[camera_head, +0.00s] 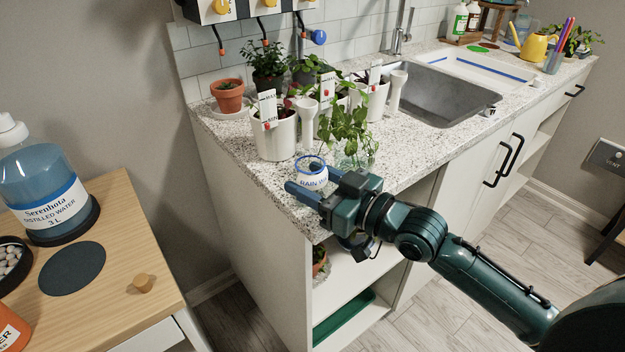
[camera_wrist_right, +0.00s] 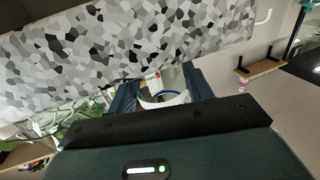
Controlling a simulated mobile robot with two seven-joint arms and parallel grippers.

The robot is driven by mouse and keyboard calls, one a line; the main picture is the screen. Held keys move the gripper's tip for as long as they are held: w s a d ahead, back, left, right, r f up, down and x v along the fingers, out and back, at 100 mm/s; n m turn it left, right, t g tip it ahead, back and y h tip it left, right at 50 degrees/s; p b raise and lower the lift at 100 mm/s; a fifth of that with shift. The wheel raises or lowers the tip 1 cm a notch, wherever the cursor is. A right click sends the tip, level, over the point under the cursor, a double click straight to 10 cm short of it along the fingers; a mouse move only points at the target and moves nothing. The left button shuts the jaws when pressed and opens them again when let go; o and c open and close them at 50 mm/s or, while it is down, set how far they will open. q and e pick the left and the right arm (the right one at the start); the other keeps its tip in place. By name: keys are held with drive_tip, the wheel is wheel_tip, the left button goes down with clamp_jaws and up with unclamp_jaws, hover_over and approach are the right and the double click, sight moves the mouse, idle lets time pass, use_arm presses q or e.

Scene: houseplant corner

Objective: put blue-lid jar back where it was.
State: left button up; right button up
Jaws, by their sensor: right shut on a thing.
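The blue-lid jar (camera_head: 313,181) is small and white, with a blue ring at its top and a label of which "RAIN" can be read. It is at the front left corner of the speckled counter (camera_head: 230,135). My right gripper (camera_head: 308,186) is shut on it, with one finger across its near side. In the right wrist view the jar (camera_wrist_right: 166,99) shows between the two fingers, partly hidden by the gripper body. It looks upright; I cannot tell whether its base touches the counter. My left gripper is not in view.
A white planter (camera_head: 273,138) and a leafy plant in a glass (camera_head: 355,157) stand close behind the jar. A terracotta pot (camera_head: 228,97) is at the back left, the sink (camera_head: 440,95) to the right. A wooden table (camera_head: 120,235) at left holds a water jug (camera_head: 45,185) and a dark round mat (camera_head: 72,268).

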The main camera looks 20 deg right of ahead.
drive_tip(key=o, duration=0.7)
drive_tip(key=shift+f, duration=0.1)
drive_tip(key=shift+c, duration=0.2)
drive_tip(key=shift+o, duration=0.8)
drive_tip(key=v, duration=1.2)
drive_tip(key=s+a+f+m+g+h, duration=0.1)
drive_tip(key=s+a+f+m+h, duration=0.1)
drive_tip(key=f, duration=0.6)
drive_tip(key=s+a+f+m+g+h, duration=0.1)
drive_tip(key=s+a+f+m+h, duration=0.2)
drive_tip(key=f, duration=0.6)
drive_tip(key=s+a+h, duration=0.1)
drive_tip(key=s+a, duration=0.1)
drive_tip(key=s, duration=0.1)
drive_tip(key=shift+a+f, duration=0.25)
drive_tip(key=shift+a, duration=0.15)
drive_tip(key=shift+s, duration=0.15)
